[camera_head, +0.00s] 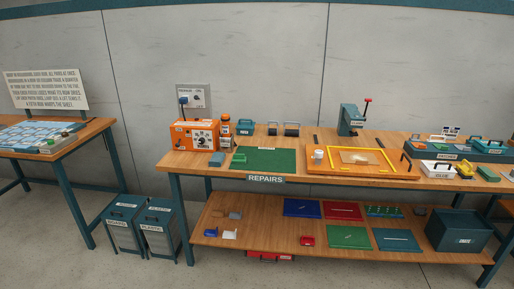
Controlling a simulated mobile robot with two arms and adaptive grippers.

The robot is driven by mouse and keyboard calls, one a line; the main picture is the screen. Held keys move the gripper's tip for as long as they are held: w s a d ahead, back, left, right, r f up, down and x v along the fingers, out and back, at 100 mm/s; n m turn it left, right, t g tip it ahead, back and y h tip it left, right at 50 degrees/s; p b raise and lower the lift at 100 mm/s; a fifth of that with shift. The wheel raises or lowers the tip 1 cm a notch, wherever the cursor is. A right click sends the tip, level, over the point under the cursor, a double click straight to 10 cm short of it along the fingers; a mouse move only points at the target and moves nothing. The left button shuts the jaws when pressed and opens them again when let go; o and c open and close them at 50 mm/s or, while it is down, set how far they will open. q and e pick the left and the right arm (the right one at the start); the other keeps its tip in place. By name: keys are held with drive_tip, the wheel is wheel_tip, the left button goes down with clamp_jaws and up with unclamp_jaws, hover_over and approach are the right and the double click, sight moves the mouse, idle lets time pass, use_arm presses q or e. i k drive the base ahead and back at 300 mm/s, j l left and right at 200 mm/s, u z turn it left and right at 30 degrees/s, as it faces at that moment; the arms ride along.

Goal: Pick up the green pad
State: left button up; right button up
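Several green things show in the head view, and I cannot tell for sure which is the green pad. A small green block (239,158) sits at the left end of a flat dark green mat (272,160) on the repairs table. A flat green sheet (349,237) lies on the lower shelf, with a red sheet (341,210) behind it and a teal sheet (396,240) to its right. Neither of my grippers is in view.
The repairs table (190,163) also bears an orange machine (195,136), a yellow-framed board (318,172) and a teal press (350,121). A dark bin (459,232) stands at the shelf's right end.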

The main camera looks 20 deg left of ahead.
sight(237, 158)
drive_tip(key=i+l+u, duration=0.1)
drive_tip(key=i+u, duration=0.3)
drive_tip(key=i+l+u, duration=0.35)
drive_tip(key=i, duration=0.15)
drive_tip(key=i+l+u, duration=0.2)
drive_tip(key=i+u, duration=0.2)
